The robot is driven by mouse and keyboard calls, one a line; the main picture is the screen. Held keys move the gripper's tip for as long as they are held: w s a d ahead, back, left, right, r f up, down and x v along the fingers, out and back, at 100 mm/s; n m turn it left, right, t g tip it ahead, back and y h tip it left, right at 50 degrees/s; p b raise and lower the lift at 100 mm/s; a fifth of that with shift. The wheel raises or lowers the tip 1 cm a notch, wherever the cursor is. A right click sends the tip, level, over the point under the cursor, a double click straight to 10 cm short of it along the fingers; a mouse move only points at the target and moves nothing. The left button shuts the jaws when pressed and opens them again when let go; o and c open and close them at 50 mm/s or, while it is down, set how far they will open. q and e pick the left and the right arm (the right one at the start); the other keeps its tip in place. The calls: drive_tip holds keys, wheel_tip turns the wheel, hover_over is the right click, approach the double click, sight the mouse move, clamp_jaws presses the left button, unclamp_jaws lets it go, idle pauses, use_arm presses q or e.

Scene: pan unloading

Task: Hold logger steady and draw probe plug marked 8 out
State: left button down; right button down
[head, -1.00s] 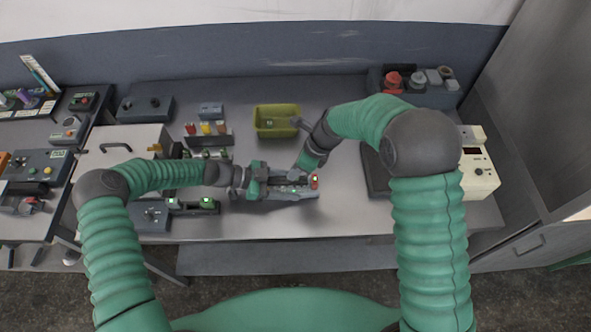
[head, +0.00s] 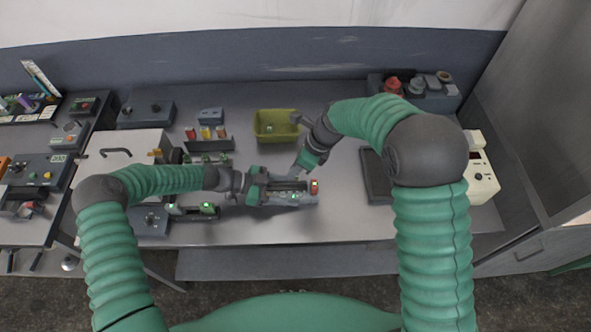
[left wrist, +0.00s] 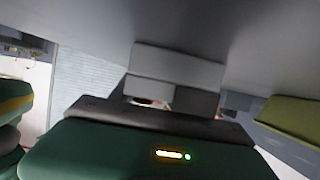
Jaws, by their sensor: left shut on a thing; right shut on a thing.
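The logger (head: 293,199) is a long grey unit with small green lights and a red-topped end at its right. It lies on the bench in front of me. My left gripper (head: 262,189) is shut on its left end. My right gripper (head: 300,169) is shut just behind the logger, its tips pointing down and left. It holds a probe plug, which is too small and covered to make out; its number cannot be read. In the left wrist view, dark green housing fills the bottom and the grip itself is unclear.
A yellow-green bin (head: 277,137) stands behind the logger; it also shows in the left wrist view (left wrist: 293,118). A rack with coloured pieces (head: 208,144) is at the back left. A dark flat tray (head: 377,177) lies to the right.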

use_arm(q)
drive_tip(key=shift+f, duration=0.15)
use_arm(e)
drive_tip(key=shift+r, duration=0.25)
use_arm(q)
drive_tip(key=shift+c, duration=2.2)
unclamp_jaws()
drive_tip(key=shift+s, duration=0.1)
drive_tip(key=v, duration=1.2)
drive_tip(key=shift+a, duration=0.2)
use_arm(e)
drive_tip(key=shift+a, duration=0.1)
use_arm(q)
drive_tip(key=shift+d, duration=0.1)
use_arm(e)
drive_tip(key=shift+f, duration=0.1)
